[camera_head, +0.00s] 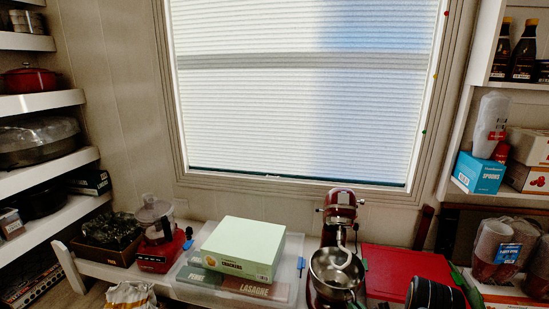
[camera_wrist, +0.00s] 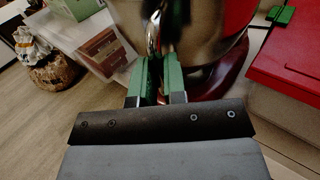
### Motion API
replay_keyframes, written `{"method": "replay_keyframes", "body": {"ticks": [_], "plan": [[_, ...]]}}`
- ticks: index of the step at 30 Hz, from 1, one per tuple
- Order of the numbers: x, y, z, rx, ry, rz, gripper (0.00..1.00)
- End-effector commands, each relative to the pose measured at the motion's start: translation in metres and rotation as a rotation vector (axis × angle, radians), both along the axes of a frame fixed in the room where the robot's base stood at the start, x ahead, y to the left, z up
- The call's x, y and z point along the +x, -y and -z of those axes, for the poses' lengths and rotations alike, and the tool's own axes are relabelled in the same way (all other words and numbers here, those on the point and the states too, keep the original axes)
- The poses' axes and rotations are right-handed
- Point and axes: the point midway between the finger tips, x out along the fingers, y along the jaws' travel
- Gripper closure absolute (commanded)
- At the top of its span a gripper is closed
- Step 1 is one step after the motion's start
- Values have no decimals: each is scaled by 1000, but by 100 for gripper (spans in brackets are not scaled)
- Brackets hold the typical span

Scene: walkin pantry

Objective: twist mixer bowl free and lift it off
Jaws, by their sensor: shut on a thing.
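The red stand mixer (camera_head: 342,200) stands on the counter below the window, its head appearing tilted up. Its shiny metal bowl (camera_head: 335,276) sits at the mixer's base, upright as far as I can see. In the wrist view the bowl (camera_wrist: 205,25) fills the top middle, above the red base (camera_wrist: 222,78). My gripper (camera_wrist: 161,76) has green fingers shut on the bowl's metal handle (camera_wrist: 152,36) at the bowl's side. The fingers hide the lower handle. Whether the bowl is locked to the base cannot be seen.
A clear bin (camera_head: 190,283) with a green crackers box (camera_head: 240,245) stands left of the mixer. A red-lidded bin (camera_head: 400,268) is close on the right. A red food processor (camera_head: 158,240) stands farther left.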

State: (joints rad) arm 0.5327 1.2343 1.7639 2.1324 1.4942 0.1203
Motion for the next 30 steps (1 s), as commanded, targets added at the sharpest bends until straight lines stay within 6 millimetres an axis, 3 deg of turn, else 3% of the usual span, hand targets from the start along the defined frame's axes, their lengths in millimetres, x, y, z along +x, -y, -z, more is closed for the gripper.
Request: {"method": "replay_keyframes", "body": {"ticks": [30], "plan": [[-75, -14, -3, 2, 4, 1, 100]]}}
